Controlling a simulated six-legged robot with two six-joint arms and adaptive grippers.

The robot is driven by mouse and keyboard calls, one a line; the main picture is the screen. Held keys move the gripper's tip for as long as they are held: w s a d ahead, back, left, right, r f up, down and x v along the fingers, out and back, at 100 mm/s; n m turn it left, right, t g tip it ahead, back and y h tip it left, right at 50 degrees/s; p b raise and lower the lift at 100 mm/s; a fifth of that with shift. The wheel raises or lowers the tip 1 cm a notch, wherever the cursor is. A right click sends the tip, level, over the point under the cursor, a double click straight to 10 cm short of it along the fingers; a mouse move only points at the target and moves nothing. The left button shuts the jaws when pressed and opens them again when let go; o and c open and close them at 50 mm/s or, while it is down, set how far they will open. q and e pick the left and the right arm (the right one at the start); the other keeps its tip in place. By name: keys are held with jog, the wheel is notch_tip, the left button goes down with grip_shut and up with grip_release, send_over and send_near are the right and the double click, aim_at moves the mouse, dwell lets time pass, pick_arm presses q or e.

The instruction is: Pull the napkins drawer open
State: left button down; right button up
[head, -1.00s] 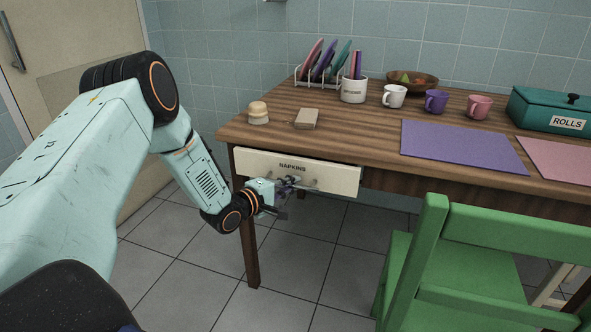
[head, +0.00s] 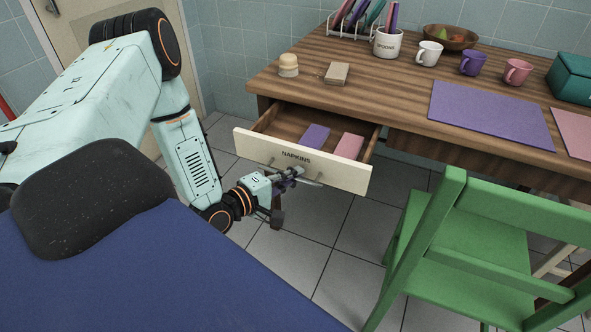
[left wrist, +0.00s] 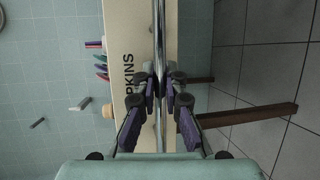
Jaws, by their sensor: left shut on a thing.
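The napkins drawer (head: 345,174) is a cream-fronted drawer labelled NAPKINS under the left end of the wooden table. It is pulled out, and a purple folded napkin (head: 315,137) and a pink one (head: 348,146) lie inside. My left gripper (head: 291,178) is at the drawer front, shut on the metal bar handle. In the left wrist view the two dark finger pads (left wrist: 161,95) sit on either side of the handle (left wrist: 158,40), with the drawer front (left wrist: 142,60) beside them. My right gripper is not in view.
A green chair (head: 475,245) stands right of the drawer. On the wooden table (head: 390,95) are a small beige domed thing (head: 288,65), a tan block (head: 337,74), a purple mat (head: 490,112) and several mugs. Tiled floor is clear below the drawer.

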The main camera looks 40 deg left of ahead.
pick_arm(q)
jog(key=c, duration=1.7)
grip_release()
jog(key=shift+v, duration=3.75)
